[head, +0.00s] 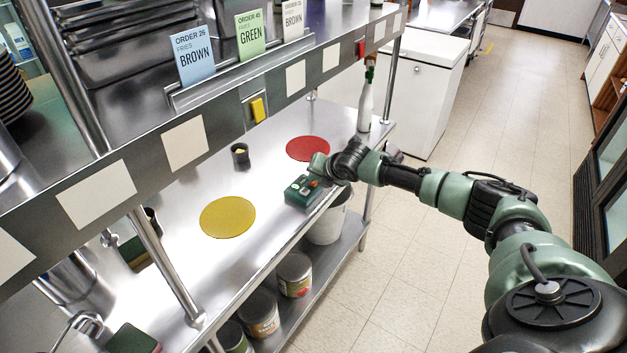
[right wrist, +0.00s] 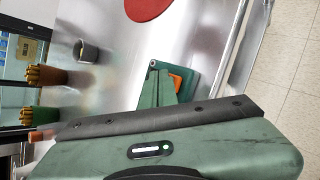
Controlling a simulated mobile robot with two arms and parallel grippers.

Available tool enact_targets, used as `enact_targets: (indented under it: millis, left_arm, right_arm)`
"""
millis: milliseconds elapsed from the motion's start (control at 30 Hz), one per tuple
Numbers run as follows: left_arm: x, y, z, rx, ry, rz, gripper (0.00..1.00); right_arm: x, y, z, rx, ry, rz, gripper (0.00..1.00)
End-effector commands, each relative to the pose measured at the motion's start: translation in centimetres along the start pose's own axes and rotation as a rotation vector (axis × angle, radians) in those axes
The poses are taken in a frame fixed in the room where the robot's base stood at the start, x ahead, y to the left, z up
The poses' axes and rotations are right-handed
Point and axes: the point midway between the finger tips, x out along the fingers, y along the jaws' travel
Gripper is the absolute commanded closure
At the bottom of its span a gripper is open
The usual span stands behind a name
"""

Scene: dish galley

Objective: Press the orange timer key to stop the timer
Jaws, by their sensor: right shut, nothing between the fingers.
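The timer is a small dark green box (head: 301,194) near the front edge of the steel counter. In the head view my right gripper (head: 317,168) is above its far right part, with the fingertips close to its top. In the right wrist view my shut, empty fingers (right wrist: 155,80) reach over the timer (right wrist: 188,68). The orange key (right wrist: 177,83) shows beside the fingers and is partly hidden by them. I cannot tell whether the fingertips touch the timer. My left gripper is not in view.
A yellow disc (head: 228,217) and a red disc (head: 308,149) lie on the counter. A small dark cup (head: 240,155) stands behind, and a spray bottle (head: 366,104) stands at the far end. A shelf rail (head: 233,114) with order cards overhangs the counter. Cans (head: 295,275) sit below.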

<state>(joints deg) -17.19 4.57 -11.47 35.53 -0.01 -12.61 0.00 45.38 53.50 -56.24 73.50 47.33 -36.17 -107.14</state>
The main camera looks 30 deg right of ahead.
Motion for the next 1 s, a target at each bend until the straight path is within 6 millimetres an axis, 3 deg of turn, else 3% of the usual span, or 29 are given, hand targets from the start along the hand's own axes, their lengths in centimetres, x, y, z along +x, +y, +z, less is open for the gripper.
enact_targets:
  millis: [100,567,1000]
  left_arm:
    - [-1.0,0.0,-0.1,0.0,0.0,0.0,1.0]
    - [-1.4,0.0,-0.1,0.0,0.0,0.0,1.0]
    - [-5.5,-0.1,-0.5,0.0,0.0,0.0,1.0]
  right_arm:
    - [-0.7,0.5,0.5,0.0,0.0,0.0,1.0]
    - [-0.9,0.7,0.7,0.0,-0.001,0.001,1.0]
    - [-4.0,2.9,3.0,0.0,-0.001,0.001,1.0]
